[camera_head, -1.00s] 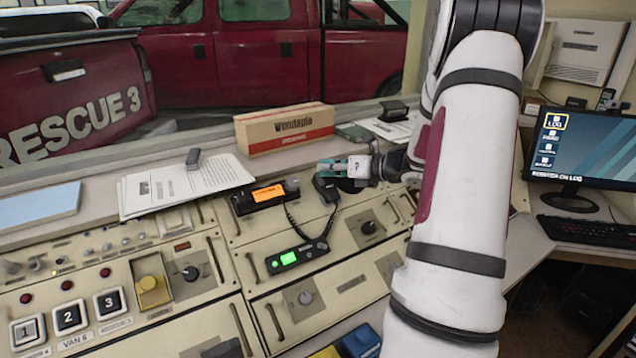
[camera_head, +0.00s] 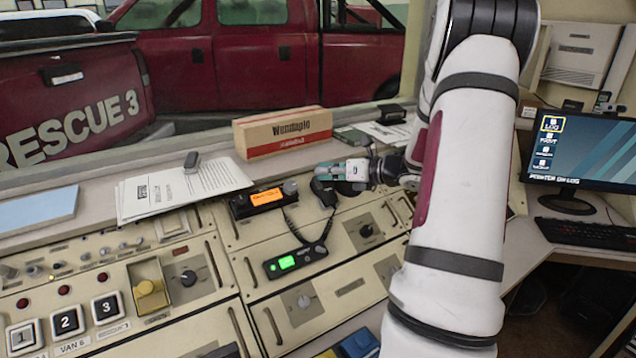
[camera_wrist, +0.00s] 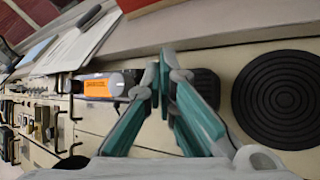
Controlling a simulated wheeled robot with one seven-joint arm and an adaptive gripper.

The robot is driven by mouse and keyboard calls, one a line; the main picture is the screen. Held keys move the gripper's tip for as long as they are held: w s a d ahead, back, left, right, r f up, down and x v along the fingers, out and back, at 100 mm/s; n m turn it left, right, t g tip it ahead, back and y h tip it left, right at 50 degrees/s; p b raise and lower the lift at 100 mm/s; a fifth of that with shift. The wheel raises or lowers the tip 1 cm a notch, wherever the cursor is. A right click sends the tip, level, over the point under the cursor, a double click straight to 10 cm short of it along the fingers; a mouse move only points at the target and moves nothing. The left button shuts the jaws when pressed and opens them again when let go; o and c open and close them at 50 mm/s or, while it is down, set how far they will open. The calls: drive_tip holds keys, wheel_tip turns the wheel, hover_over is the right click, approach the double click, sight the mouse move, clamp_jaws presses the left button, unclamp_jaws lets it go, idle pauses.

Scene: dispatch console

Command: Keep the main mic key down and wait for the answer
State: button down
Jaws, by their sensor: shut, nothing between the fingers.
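My gripper (camera_head: 326,174) is shut and empty, with its teal fingers pointing left over the back of the console. It also shows in the wrist view (camera_wrist: 163,76), fingertips together. A black hand mic (camera_head: 322,189) on a coiled cord lies just under the fingertips, partly hidden by them. A dark block (camera_wrist: 207,84) shows behind the fingers in the wrist view. I cannot tell whether the fingertips touch or press a key. A black radio with an orange display (camera_head: 266,198) is left of the mic. A black unit with a green display (camera_head: 288,262) is nearer the front.
A cardboard box (camera_head: 283,132) and papers (camera_head: 180,188) lie on the ledge behind. Panel handles, knobs and lit buttons (camera_head: 67,320) cover the console. A round ridged black disc (camera_wrist: 286,100) is right of the fingers in the wrist view. A monitor (camera_head: 582,150) stands at right.

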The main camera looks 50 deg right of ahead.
drive_tip(key=shift+w+f, duration=0.1)
idle(0.3)
drive_tip(key=shift+w+f, duration=0.15)
drive_tip(key=shift+f, duration=0.1)
drive_tip(key=shift+w+d+f+b, duration=0.1)
drive_tip(key=shift+w+f+b, duration=0.1)
drive_tip(key=shift+f+b, duration=0.15)
idle(0.8)
idle(2.3)
drive_tip(key=shift+s+r+p, duration=0.45)
drive_tip(key=shift+r+p, duration=0.2)
drive_tip(key=shift+r, duration=0.05)
drive_tip(key=shift+r, duration=0.1)
drive_tip(key=s+r+p, duration=0.1)
drive_tip(key=r+p, duration=0.1)
drive_tip(key=s+a+r+p, duration=0.1)
drive_tip(key=r, duration=0.1)
drive_tip(key=shift+s+p, duration=0.3)
drive_tip(key=shift+p, duration=0.1)
idle(0.3)
